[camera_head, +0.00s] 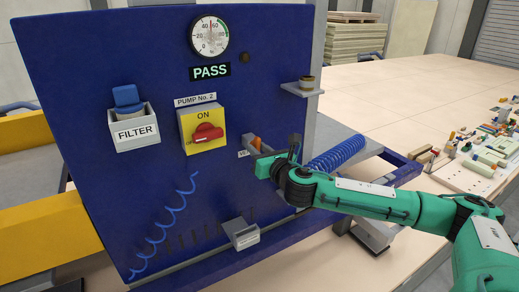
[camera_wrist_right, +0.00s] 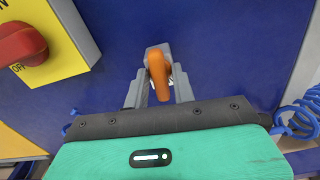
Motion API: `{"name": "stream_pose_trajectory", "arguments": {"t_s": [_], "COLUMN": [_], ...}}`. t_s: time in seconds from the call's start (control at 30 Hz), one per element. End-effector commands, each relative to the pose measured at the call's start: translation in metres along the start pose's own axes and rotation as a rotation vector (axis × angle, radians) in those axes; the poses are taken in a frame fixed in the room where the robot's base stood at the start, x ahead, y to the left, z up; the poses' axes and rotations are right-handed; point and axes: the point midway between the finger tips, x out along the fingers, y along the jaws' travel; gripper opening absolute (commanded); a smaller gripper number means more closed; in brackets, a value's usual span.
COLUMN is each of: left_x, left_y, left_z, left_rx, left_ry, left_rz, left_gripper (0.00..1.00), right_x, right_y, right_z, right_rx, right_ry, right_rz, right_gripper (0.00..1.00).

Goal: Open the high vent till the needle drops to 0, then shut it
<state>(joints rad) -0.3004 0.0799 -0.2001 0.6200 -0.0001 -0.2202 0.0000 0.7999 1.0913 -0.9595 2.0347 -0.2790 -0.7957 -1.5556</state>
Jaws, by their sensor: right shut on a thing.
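The vent has an orange lever (camera_head: 256,143) low on the right of the blue panel (camera_head: 100,65), beside a small, partly hidden label (camera_head: 243,154). My right gripper (camera_head: 262,158) is at the lever. In the right wrist view the grey fingers (camera_wrist_right: 159,92) are shut around the orange lever (camera_wrist_right: 158,70), which points down toward the palm. The round gauge (camera_head: 209,37) is at the top of the panel. Its needle appears to point roughly upward, between 40 and 60; the exact reading is too small to tell. My left gripper is not in view.
A FILTER box (camera_head: 134,131) is further left. A blue coiled hose (camera_head: 337,153) lies just right of my gripper.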

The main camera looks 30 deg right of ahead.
Motion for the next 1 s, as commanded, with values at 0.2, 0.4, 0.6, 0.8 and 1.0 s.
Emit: {"name": "stream_pose_trajectory", "arguments": {"t_s": [0.2, 0.4, 0.6, 0.8, 1.0], "left_x": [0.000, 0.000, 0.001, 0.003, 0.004], "left_y": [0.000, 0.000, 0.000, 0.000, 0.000], "left_z": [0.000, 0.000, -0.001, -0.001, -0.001], "left_rx": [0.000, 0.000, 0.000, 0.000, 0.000], "left_ry": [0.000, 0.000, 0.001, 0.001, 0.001], "left_rz": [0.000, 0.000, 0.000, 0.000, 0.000], "left_gripper": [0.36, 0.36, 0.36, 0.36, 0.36], "right_x": [0.000, -0.003, -0.030, -0.059, -0.070], "right_y": [0.000, 0.000, -0.001, -0.001, 0.000], "right_z": [-0.001, -0.001, -0.001, -0.002, 0.000], "right_rx": [-0.052, -0.050, -0.050, -0.051, -0.048], "right_ry": [0.002, 0.002, 0.003, 0.002, 0.001], "right_rz": [0.000, 0.000, 0.000, 0.000, -0.001], "right_gripper": [0.35, 0.35, 0.35, 0.35, 0.35]}}
